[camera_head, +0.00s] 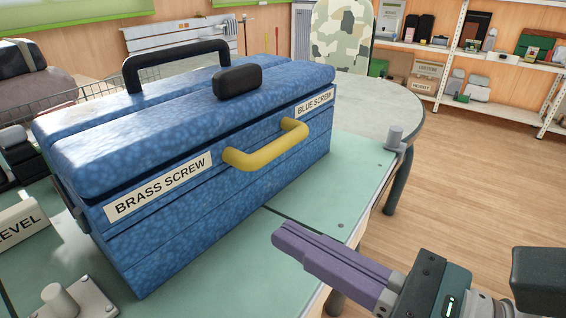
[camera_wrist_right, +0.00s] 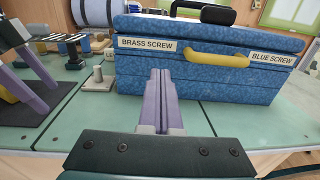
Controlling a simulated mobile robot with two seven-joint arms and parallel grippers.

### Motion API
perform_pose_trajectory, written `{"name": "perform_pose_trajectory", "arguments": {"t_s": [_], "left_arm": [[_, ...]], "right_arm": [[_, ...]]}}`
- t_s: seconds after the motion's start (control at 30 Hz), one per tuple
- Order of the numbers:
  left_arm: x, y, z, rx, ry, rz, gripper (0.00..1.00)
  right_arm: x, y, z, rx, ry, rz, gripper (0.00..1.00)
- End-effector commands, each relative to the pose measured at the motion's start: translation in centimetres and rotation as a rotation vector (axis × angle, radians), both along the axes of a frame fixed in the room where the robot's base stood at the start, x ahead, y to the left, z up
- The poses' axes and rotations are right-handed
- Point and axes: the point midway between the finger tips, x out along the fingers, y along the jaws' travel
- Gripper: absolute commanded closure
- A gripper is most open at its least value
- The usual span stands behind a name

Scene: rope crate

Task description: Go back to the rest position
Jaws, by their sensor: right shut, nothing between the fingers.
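My right gripper (camera_head: 285,240) is shut and empty, its purple fingers together, in front of the blue toolbox's right end and apart from it in the head view. The fingers also show in the right wrist view (camera_wrist_right: 160,80), pointing at the toolbox front. The blue toolbox (camera_head: 200,205) stands closed on the green-topped table, with a yellow front handle (camera_head: 265,150) and labels "BRASS SCREW" and "BLUE SCREW". It also fills the back of the wrist view (camera_wrist_right: 230,85). Purple fingers, apparently my left gripper (camera_wrist_right: 45,95), show at the wrist view's left edge; their opening is unclear.
The green tabletop (camera_head: 330,205) is bare in front of the toolbox's right end. A "LEVEL" box (camera_head: 22,225) and a grey post (camera_head: 75,300) stand at the left. A round grey table (camera_head: 375,105) lies behind. The wooden floor (camera_head: 470,190) at right is clear.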

Motion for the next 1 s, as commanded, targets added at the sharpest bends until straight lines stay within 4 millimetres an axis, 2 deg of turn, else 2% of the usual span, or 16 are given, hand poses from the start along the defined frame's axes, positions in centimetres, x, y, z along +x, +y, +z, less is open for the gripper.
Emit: {"name": "perform_pose_trajectory", "arguments": {"t_s": [0.07, 0.17, 0.27, 0.37, 0.47, 0.6, 0.73, 0.83, 1.0], "left_arm": [[0.0, 0.0, 0.2, 0.002, 0.0, -0.002, 0.1], [0.0, 0.1, 1.6, 0.004, -0.001, -0.004, 0.1], [0.0, 0.2, 4.2, 0.007, -0.001, -0.006, 0.1], [0.0, 0.2, 7.6, 0.008, -0.001, -0.007, 0.1], [0.1, 0.2, 10.6, 0.008, -0.003, -0.008, 0.1], [0.1, 0.2, 13.9, 0.008, -0.004, -0.008, 0.1], [0.1, 0.2, 16.6, 0.008, -0.003, -0.007, 0.1], [0.1, 0.2, 18.5, 0.007, -0.003, -0.007, 0.1], [0.1, 0.1, 24.4, 0.003, -0.001, -0.004, 0.1]], "right_arm": [[-0.5, -0.4, 0.2, -0.012, -0.01, 0.007, 1.0], [-1.8, -0.1, 1.2, -0.118, -0.097, 0.054, 1.0], [-4.4, 0.4, 2.6, -0.367, -0.302, 0.175, 1.0], [-7.8, -0.2, 3.5, -0.72, -0.584, 0.371, 1.0], [-10.4, -2.7, 4.0, -1.075, -0.844, 0.611, 1.0], [-12.6, -8.2, 5.5, -1.468, -1.081, 0.953, 1.0], [-13.8, -13.7, 8.5, -1.734, -1.178, 1.267, 1.0], [-14.8, -18.0, 11.8, -1.89, -1.187, 1.515, 1.0], [-14.7, -18.1, 17.6, -1.891, -1.187, 1.52, 1.0]]}}
